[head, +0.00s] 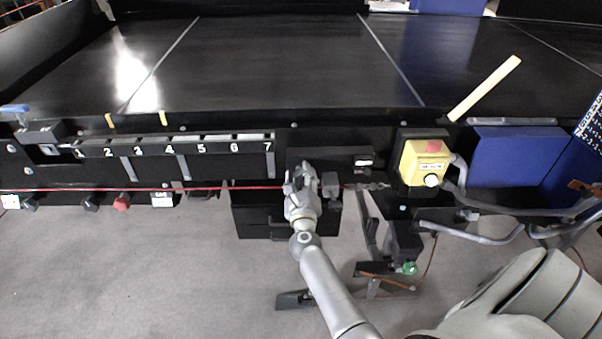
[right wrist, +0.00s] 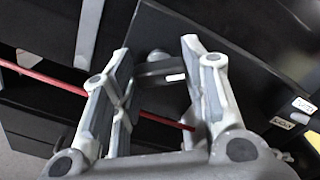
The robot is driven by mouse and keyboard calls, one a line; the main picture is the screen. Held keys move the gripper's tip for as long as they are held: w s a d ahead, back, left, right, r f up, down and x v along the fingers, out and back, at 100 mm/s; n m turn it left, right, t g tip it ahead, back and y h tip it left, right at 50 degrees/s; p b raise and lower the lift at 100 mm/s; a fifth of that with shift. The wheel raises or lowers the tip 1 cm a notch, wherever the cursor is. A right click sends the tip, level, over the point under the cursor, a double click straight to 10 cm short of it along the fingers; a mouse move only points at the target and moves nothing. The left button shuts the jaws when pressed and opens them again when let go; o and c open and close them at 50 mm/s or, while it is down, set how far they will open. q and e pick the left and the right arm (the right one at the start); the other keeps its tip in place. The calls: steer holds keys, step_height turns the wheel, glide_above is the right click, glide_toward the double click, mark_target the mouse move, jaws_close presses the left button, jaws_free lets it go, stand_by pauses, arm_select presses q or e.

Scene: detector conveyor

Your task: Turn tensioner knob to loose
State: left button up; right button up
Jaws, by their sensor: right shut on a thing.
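My right gripper (head: 300,172) is at the front of the conveyor frame, near the middle of the head view. The right wrist view shows its two fingers (right wrist: 157,55) on either side of a dark grey knob (right wrist: 158,70) with a small white mark. The gripper is shut on this knob, which I take to be the tensioner knob. In the head view the gripper hides the knob. I cannot read its loose or tight setting. My left gripper is not in view.
A red cord (head: 150,189) runs along the conveyor front and passes close by my right gripper. A yellow control box (head: 422,160) with a red button stands to the right. The black belt (head: 280,60) lies behind, with a numbered scale (head: 222,147) at the left.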

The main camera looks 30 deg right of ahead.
steer(key=n+p, duration=0.1)
steer(key=n, duration=0.1)
steer(key=shift+r+n, duration=0.2)
steer(key=shift+n, duration=0.2)
steer(key=n+p, duration=0.1)
steer(key=n, duration=0.1)
steer(key=shift+f+n, duration=0.1)
steer(key=shift+n, duration=0.2)
steer(key=n, duration=0.4)
steer(key=shift+n, duration=0.7)
steer(key=o, duration=1)
steer(key=shift+f, duration=0.1)
